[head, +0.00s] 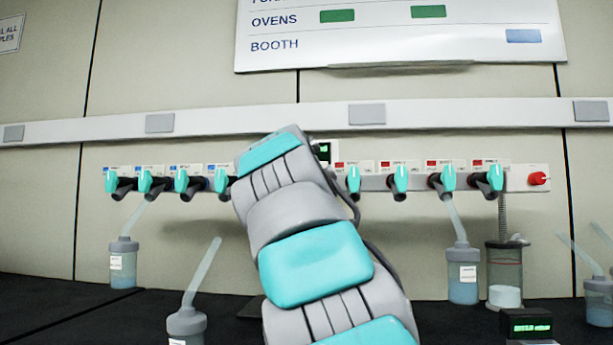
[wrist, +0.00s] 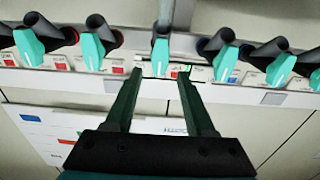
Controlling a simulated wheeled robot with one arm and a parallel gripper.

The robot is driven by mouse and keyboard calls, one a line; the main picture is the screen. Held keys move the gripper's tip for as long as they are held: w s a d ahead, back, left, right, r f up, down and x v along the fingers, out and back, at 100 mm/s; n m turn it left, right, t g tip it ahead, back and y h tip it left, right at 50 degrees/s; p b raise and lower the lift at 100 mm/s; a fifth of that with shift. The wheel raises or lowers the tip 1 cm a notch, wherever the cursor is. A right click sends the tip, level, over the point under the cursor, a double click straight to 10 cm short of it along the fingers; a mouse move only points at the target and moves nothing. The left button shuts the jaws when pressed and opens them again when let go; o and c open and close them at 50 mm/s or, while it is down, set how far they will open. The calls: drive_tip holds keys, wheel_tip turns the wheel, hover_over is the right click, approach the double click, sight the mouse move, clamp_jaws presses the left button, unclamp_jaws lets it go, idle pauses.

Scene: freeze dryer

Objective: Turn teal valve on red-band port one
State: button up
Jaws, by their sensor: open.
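A row of teal valves sits on the wall manifold, with red-marked labels on the right half in the head view. The innermost red-marked valve (head: 353,179) is just right of my arm. In the wrist view, which is turned over, what looks like that same valve (wrist: 161,52) hangs at the middle, between and just beyond my fingertips. My gripper (wrist: 160,76) is open and empty, one finger to each side of the valve's line. Contact cannot be told. My arm hides the gripper in the head view. Label text is too small to read.
Other red-marked valves (head: 400,179) stand to the right, blue-marked valves (head: 181,181) to the left. In the wrist view close neighbours (wrist: 93,50) flank the middle valve. Flasks (head: 462,275) hang or stand below. A red knob (head: 538,179) is at the right end.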

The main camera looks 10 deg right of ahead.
drive_tip(key=shift+p+x, duration=0.7)
drive_tip(key=shift+x, duration=2)
drive_tip(key=shift+c, duration=0.2)
clamp_jaws()
